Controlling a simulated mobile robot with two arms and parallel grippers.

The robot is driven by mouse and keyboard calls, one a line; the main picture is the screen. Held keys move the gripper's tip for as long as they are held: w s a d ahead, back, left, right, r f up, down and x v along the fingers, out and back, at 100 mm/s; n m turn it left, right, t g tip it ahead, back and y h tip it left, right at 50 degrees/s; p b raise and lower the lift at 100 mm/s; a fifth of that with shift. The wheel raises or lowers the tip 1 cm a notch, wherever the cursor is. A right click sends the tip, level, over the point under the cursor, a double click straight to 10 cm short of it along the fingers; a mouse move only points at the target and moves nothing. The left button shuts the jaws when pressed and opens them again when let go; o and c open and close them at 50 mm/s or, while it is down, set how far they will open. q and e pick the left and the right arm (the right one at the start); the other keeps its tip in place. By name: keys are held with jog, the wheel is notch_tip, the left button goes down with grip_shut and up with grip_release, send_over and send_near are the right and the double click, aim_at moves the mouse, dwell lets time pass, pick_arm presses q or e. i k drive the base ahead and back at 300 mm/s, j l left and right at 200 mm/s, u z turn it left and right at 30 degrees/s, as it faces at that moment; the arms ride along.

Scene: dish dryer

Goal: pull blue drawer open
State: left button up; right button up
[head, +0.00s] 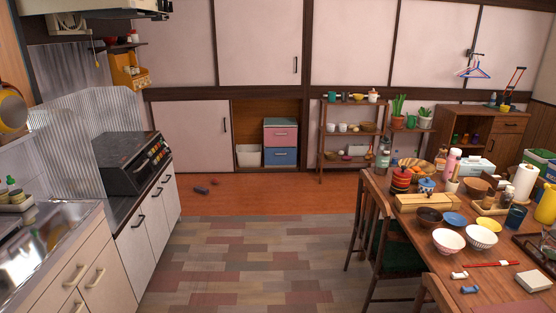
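The blue drawer (280,158) is the lower unit of a small two-drawer chest in a floor-level alcove at the back wall. A pink drawer (280,136) sits directly above it. The blue drawer's front looks flush with the chest, so it appears closed. A small dark handle shows on its front. Neither of my grippers appears in the head view, and nothing touches the drawer. The chest is across the room, well away from the camera.
A white bin (249,156) stands left of the drawers. A kitchen counter (95,262) lines the left; a cluttered dining table (490,285) and chair (398,250) stand right. The patterned floor (250,250) between is clear.

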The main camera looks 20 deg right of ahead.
aim_at(273, 155)
jog(key=i+l+z, duration=0.1)
jog(key=i+z, duration=0.3)
jog(key=i, duration=0.4)
jog(key=i+z, duration=0.3)
jog(key=i, duration=2.25)
jog(key=i+z, duration=0.1)
jog(key=i, duration=0.85)
jog(key=i+j+z, duration=0.15)
jog(key=i, duration=0.8)
jog(key=i+l+u, duration=1.05)
jog(key=i+l, duration=0.05)
jog(key=l, duration=0.05)
